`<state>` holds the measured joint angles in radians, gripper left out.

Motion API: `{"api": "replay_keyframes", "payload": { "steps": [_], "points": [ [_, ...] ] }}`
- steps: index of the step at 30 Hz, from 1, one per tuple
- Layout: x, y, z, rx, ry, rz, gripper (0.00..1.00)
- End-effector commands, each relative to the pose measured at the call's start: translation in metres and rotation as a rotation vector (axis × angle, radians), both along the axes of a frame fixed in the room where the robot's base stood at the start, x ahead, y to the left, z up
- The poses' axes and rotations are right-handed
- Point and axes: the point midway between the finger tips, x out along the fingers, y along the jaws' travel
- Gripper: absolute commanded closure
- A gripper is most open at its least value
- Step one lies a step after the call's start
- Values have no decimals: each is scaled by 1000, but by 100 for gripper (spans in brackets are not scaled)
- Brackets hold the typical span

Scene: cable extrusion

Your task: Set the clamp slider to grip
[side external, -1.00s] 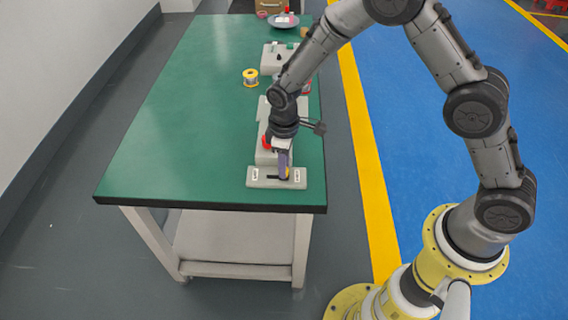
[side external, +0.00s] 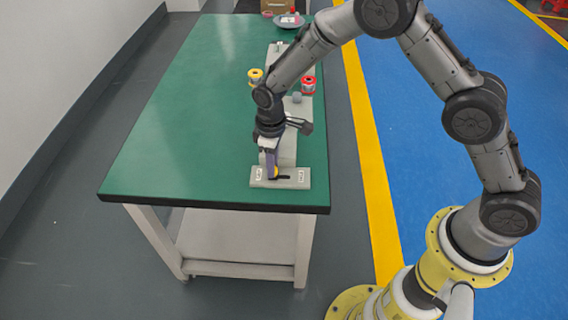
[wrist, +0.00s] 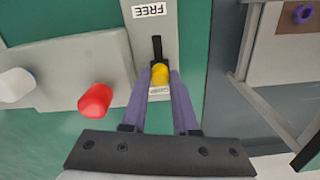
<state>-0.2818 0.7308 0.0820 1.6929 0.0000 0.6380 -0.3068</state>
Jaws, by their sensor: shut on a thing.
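The clamp slider's light grey base (side external: 262,182) lies near the front edge of the green table, with a label at each end. The wrist view shows its yellow knob (wrist: 159,74) between my gripper's (wrist: 160,72) fingers, which are shut on it. A dark slot (wrist: 157,47) runs from the knob towards the label reading FREE (wrist: 149,10). The knob is at the slot end away from FREE, beside a second label (wrist: 160,91) that the fingers partly hide. In the side view, my gripper (side external: 270,174) points down at the base, left of its middle.
A yellow spool (side external: 255,77) and a red spool (side external: 308,84) stand farther back. The table's left side (side external: 180,130) is clear.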

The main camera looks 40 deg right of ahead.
Motion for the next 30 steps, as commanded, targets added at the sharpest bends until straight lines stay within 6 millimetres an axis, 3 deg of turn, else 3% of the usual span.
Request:
{"api": "replay_keyframes", "payload": {
  "steps": [10,11,13,23,30],
  "points": [
    [7,6,2,5,-13,0,100],
    [7,7,2,6,-14,0,70],
    [7,7,2,6,-13,0,59],
    [5,5,5,2,-7,0,59],
    [6,5,43,4,-11,0,59]
  ]
}}
